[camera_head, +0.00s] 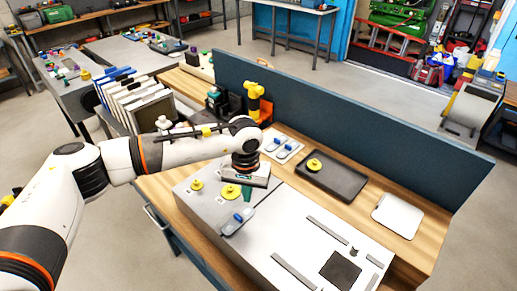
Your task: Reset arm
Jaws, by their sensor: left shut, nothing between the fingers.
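My left arm comes in from the left and reaches over the workbench. Its gripper (248,180) points down above the grey box on the bench, near the yellow round pieces, and is shut with nothing in it. The fingertips are small and partly hidden by the gripper body. One yellow round piece (197,185) lies just left of the gripper and another yellow disc (230,191) lies below it. A green piece (247,193) is close beside the gripper. A grey-blue flat tool (237,222) lies on the box in front. My right gripper is not in view.
A light panel (300,225) with dark slots covers the bench front. A dark tray (331,177) holds a yellow knob, and a white plate (398,215) lies right. A blue divider (345,120) stands behind. A yellow tool (254,98) and a rack of panels (135,98) stand left.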

